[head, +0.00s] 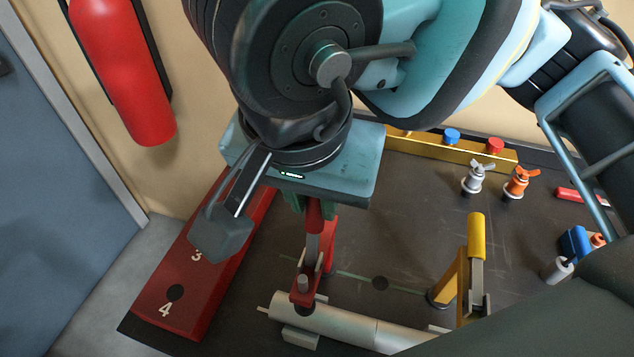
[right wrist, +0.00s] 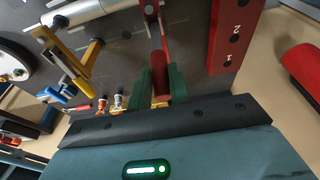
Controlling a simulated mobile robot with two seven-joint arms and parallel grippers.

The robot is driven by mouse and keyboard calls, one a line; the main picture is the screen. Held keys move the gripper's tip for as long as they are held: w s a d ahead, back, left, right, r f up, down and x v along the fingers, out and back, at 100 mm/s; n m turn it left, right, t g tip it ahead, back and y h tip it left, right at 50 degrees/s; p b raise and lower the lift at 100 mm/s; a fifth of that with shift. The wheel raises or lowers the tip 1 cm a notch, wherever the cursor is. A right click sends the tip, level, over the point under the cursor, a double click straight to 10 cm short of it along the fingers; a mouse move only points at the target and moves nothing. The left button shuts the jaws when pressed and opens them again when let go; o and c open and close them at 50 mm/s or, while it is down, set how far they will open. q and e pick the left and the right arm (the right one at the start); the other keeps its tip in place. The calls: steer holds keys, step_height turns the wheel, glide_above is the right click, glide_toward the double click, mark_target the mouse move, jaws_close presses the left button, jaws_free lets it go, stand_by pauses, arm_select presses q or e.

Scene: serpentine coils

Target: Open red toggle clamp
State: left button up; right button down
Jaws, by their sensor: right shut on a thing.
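The red toggle clamp (head: 305,287) stands at the lower middle of the head view, with its foot at a silver tube (head: 340,322). Its red handle (head: 314,217) points up into my right gripper (head: 315,208). In the right wrist view, the green fingers of my right gripper (right wrist: 162,85) are shut around the red handle (right wrist: 160,62). The fingertips are partly hidden by the gripper body in the head view. A yellow toggle clamp (head: 461,270) stands to the right, its yellow handle upright. My left gripper does not show.
A red block with numbered holes (head: 190,292) lies left of the clamp. Wing-nut posts (head: 474,178), a yellow rail (head: 430,150) and a blue part (head: 574,243) are at the right and back. A red cylinder (head: 124,70) hangs on the wall.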

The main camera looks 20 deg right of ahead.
steer(key=shift+s+a, duration=0.1)
steer(key=shift+s, duration=0.1)
steer(key=shift+s+a, duration=0.5)
steer(key=shift+s, duration=0.15)
steer(key=c, duration=1.2)
jaws_free()
steer(key=shift+c, duration=0.2)
steer(key=shift+r, duration=0.1)
